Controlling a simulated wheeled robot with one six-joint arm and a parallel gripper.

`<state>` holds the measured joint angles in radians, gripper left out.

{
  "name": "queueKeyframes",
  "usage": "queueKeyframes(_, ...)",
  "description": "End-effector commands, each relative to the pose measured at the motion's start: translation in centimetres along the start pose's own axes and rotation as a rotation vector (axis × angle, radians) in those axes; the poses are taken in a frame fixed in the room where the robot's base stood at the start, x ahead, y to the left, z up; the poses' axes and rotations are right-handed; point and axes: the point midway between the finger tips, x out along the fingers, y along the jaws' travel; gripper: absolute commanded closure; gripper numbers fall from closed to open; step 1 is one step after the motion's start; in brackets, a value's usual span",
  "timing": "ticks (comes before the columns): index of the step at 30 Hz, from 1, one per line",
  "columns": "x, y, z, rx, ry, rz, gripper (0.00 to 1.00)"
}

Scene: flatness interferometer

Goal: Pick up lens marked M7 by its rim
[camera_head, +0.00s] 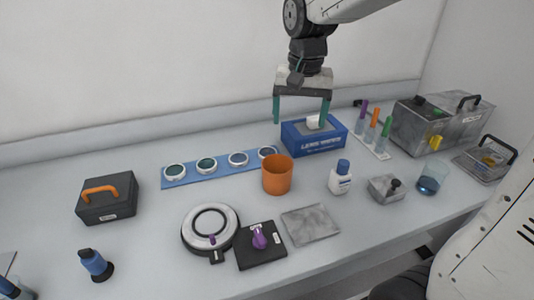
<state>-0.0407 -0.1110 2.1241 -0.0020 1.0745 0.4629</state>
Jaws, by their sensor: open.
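Several round lenses with pale rims sit in a row on a blue strip (191,177) at the back of the bench. From left to right I see a first lens (175,172), a second lens (207,165), a third lens (238,159) and a fourth lens (267,152). Small labels may be on them, but no marking is readable, so I cannot tell which is M7. My gripper (301,121) points down with its green fingers apart, empty. It hangs to the right of the lenses, in front of or above the blue wipes box (317,144).
An orange cup (278,175) stands just in front of the strip's right end. A white bottle (340,177), a round ring device (210,227), a dark toolbox (106,198) and a grey plate (311,223) stand around. Coloured-cap tubes (373,130) stand right of my gripper.

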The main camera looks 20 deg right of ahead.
Motion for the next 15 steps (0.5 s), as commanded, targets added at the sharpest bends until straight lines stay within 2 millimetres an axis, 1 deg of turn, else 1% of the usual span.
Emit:
queueKeyframes(1,1.5,-1.3,-2.3,0.040,-0.014,0.007,0.17)
queueKeyframes(3,3.4,-2.9,-5.2,0.104,-0.022,0.011,0.17)
queueKeyframes(5,5.2,-4.2,-7.4,0.156,-0.027,0.015,0.17)
queueKeyframes(6,6.5,-5.0,-8.8,0.188,-0.031,0.018,0.17)
queueKeyframes(10,10.3,-7.0,-12.3,0.277,-0.039,0.025,0.17)
queueKeyframes(12,11.9,-7.8,-13.5,0.313,-0.042,0.028,0.17)
queueKeyframes(15,13.5,-8.5,-14.6,0.347,-0.045,0.031,0.17)
